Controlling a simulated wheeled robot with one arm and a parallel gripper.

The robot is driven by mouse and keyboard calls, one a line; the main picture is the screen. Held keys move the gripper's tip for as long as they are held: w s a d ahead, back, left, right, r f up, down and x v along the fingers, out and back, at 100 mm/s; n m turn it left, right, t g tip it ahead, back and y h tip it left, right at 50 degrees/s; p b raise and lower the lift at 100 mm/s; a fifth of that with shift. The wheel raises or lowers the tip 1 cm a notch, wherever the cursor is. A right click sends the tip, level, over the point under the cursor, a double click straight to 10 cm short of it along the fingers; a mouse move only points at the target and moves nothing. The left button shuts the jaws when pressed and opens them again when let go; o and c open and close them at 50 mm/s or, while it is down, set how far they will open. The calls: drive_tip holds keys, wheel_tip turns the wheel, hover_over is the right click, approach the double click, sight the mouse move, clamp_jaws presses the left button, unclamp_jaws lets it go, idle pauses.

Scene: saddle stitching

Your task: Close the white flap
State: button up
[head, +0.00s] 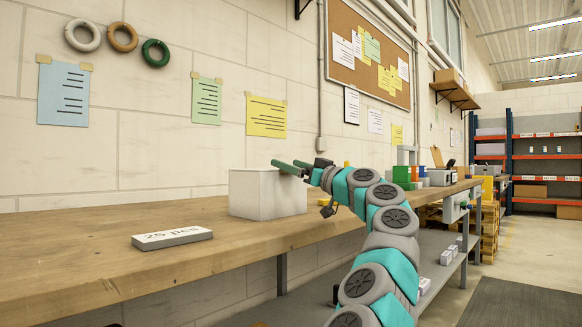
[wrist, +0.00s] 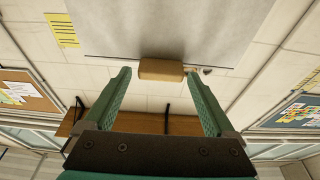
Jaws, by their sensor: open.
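A white box (head: 267,195) stands on the wooden bench in the head view. I cannot make out a separate white flap there; the box's upper edge is partly behind my gripper. My gripper (head: 283,163) is at the box's top right, its green fingers pointing left just over the upper edge.
A flat "25 pcs" sign (head: 172,238) lies on the bench (head: 70,245) left of the box. The bench left of the box is mostly clear. A wall shelf (head: 457,95) hangs at right.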

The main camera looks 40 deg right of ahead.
drive_tip(key=b+v, duration=0.2)
drive_tip(key=v, duration=0.5)
drive_tip(key=shift+s+b, duration=0.3)
drive_tip(key=shift+s, duration=0.05)
drive_tip(key=shift+f, duration=0.15)
idle(0.3)
